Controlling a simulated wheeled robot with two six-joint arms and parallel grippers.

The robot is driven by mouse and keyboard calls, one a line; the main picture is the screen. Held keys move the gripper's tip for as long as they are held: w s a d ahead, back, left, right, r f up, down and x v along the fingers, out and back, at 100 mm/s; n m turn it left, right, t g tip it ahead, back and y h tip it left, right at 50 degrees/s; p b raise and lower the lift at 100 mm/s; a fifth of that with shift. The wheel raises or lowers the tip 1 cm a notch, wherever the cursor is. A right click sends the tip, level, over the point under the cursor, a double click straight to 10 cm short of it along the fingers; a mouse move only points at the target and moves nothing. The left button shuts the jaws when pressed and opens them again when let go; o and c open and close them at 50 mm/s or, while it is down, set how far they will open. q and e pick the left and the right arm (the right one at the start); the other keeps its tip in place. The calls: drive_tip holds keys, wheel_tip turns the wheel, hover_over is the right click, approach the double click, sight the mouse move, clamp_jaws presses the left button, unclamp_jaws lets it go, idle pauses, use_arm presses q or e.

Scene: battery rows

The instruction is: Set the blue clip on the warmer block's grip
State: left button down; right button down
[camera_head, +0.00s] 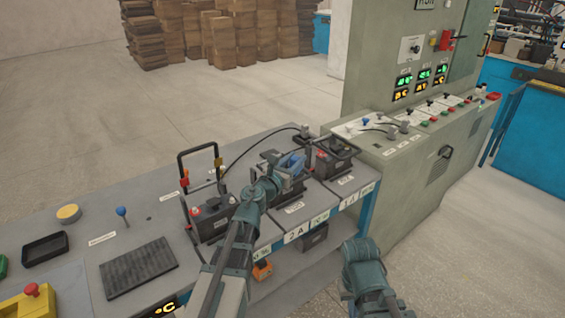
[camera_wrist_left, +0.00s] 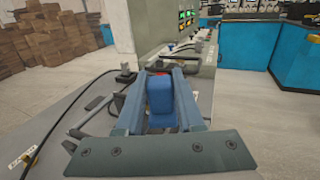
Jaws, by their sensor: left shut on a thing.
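A blue clip (camera_head: 292,161) is held between the fingers of my left gripper (camera_head: 286,170); it also shows in the left wrist view (camera_wrist_left: 161,102), upright between both jaws. The gripper is above the middle of the bench's back half, among dark battery blocks. One dark block (camera_head: 212,222) with a red cap stands left of it; another dark block (camera_head: 337,158) with a red part stands right of it. Which block is warmer I cannot tell. My right gripper (camera_head: 360,250) is low at the right, off the bench; its fingers are not clear.
A grey bench (camera_head: 140,240) carries a black tray (camera_head: 45,248), a dark ribbed mat (camera_head: 138,268) and a blue-knobbed lever (camera_head: 122,213). A black upright frame (camera_head: 198,152) and a cable rise near the blocks. A grey control cabinet (camera_head: 400,150) with lit displays stands at the right.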

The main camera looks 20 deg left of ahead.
use_arm(q)
drive_tip(key=w+a, duration=0.5)
drive_tip(key=shift+a+f, duration=0.25)
drive_tip(key=shift+f, duration=0.1)
drive_tip(key=shift+f+b, duration=1.75)
drive_tip(key=shift+b, duration=0.25)
drive_tip(key=shift+f, duration=0.1)
drive_tip(key=shift+f, duration=0.15)
drive_tip(key=c, duration=0.5)
unclamp_jaws()
drive_tip(key=shift+r, duration=0.2)
drive_tip(key=shift+s, duration=0.3)
drive_tip(key=v, duration=1.1)
drive_tip(key=shift+s+r, duration=0.1)
drive_tip(key=shift+s, duration=0.1)
